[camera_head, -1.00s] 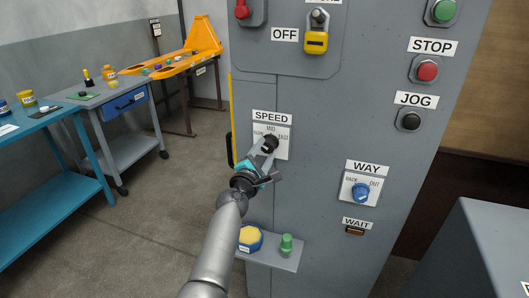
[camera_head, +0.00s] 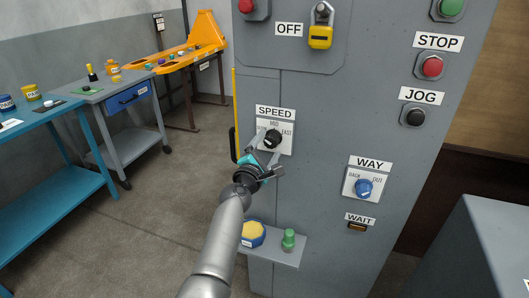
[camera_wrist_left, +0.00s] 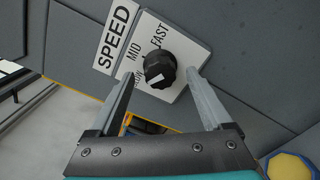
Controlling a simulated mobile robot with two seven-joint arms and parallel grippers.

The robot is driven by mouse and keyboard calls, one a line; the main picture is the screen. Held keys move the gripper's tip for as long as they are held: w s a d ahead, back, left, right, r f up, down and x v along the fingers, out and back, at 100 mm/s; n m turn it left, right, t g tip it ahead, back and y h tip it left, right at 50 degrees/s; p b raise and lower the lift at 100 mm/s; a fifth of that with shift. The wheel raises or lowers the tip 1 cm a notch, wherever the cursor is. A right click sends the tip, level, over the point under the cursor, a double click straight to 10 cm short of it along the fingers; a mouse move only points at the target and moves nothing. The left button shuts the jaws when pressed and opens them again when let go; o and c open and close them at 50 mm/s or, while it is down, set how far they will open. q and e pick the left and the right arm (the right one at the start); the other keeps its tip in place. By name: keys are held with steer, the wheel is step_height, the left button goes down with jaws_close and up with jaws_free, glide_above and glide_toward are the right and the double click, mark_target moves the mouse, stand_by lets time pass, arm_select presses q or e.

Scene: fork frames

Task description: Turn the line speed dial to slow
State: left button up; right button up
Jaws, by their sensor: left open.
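The speed dial is a black round knob (camera_head: 273,139) on a white plate (camera_head: 288,147) under a SPEED label. In the left wrist view the knob (camera_wrist_left: 160,69) has a white patch on its lower edge. MID and FAST are readable there; the SLOW lettering is partly covered by a finger. I cannot tell for sure which mark the knob points at. My left gripper (camera_head: 267,151) is open and empty. In the left wrist view its fingers (camera_wrist_left: 160,83) stand apart on either side of the knob, with visible gaps. My right gripper is not in view.
A WAY dial (camera_head: 364,187) with a blue knob is to the right on the grey cabinet (camera_head: 330,120). Red STOP (camera_head: 432,67) and black JOG (camera_head: 413,117) buttons are higher right.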

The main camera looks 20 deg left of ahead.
arm_select(q)
steer(key=shift+s, duration=0.55)
steer(key=s+p, duration=0.3)
steer(key=s, duration=1.1)
steer(key=shift+a, duration=0.25)
